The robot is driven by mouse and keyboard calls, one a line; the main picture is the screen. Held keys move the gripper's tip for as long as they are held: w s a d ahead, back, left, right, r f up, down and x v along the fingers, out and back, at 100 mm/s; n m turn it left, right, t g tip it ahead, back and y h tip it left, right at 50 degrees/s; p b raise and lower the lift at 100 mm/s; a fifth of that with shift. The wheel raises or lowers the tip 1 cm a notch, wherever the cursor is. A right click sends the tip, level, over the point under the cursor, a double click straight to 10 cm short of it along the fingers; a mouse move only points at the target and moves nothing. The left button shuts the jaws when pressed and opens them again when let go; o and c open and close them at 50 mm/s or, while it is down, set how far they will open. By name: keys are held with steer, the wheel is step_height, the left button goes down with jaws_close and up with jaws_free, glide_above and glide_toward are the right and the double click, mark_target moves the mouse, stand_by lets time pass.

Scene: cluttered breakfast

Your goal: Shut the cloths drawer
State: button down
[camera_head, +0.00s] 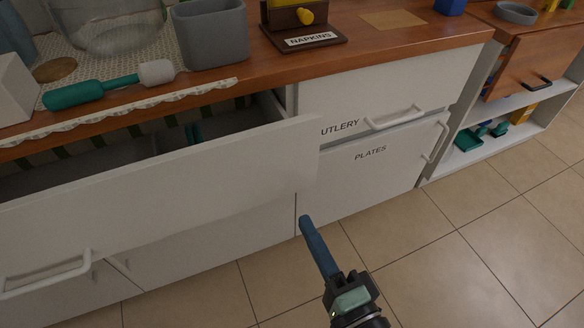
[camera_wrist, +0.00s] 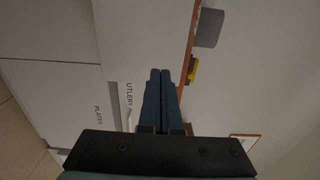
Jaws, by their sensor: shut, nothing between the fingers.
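The open drawer (camera_head: 170,185) at the left of the head view is pulled out under the counter. Its white front has a bar handle (camera_head: 45,275) at lower left. No label shows on it. Green stripes and dark green shapes show inside. My gripper (camera_head: 305,220) is shut and empty, its blue fingers pointing up just below the right end of the drawer front in the picture; I cannot tell whether they touch. In the wrist view my shut fingers (camera_wrist: 160,74) point toward a pale panel.
The cutlery drawer (camera_head: 380,100) and plates door (camera_head: 370,170) are closed on the right. A napkins holder (camera_head: 300,25), grey bin (camera_head: 211,35) and green-handled tool (camera_head: 105,88) stand or lie on the counter. An open shelf (camera_head: 515,100) is far right. Tiled floor (camera_head: 440,255) is clear.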

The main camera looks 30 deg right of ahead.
mark_target(269, 155)
steer(key=w, duration=0.9)
steer(key=w+d, duration=0.1)
steer(key=w, duration=0.4)
steer(key=shift+r, duration=0.1)
steer(key=shift+w, duration=0.2)
steer(key=w, duration=1)
steer(key=shift+w+d, duration=0.3)
steer(key=shift+d, duration=0.1)
